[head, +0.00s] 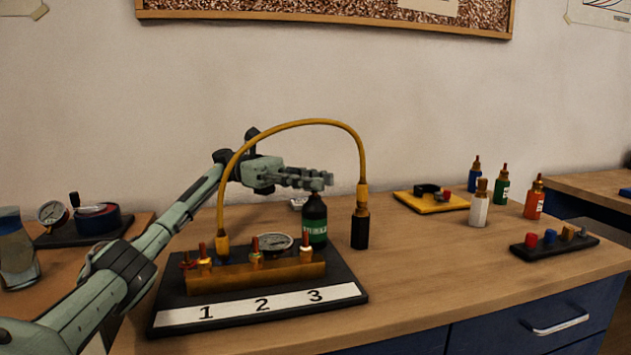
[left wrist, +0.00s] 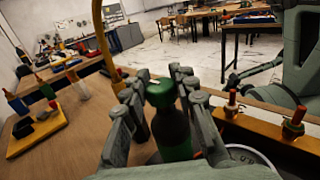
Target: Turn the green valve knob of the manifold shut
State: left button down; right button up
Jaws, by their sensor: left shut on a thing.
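The manifold (head: 255,279) is a brass bar on a dark base with a white strip marked 1, 2, 3. It carries several red-tipped valve stems. A round gauge (head: 273,242) lies behind the bar. Behind the bar's right end stands a dark bottle-shaped cylinder (head: 314,222) with a green label. My left gripper (head: 322,182) is at its top. In the left wrist view a green knob-like top (left wrist: 160,92) sits between the fingers (left wrist: 160,84), which are closed around it. In the head view the fingers mostly hide this top. My right gripper is not in view.
A yellow hose (head: 300,123) arches from the manifold's left end to a black fitting (head: 360,230), close to my left wrist. Several small bottles (head: 479,205), a yellow tray (head: 430,203) and a dark rack (head: 553,246) stand to the right. Bare tabletop (head: 415,265) lies between.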

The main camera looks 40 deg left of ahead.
pick_arm(q)
jog(key=c, duration=1.3)
grip_release()
jog(key=shift+a+r, duration=0.2)
jog(key=shift+o, duration=0.7)
jog(key=shift+f, duration=0.1)
jog(key=shift+d, duration=0.1)
notch_tip(320, 180, up, 10)
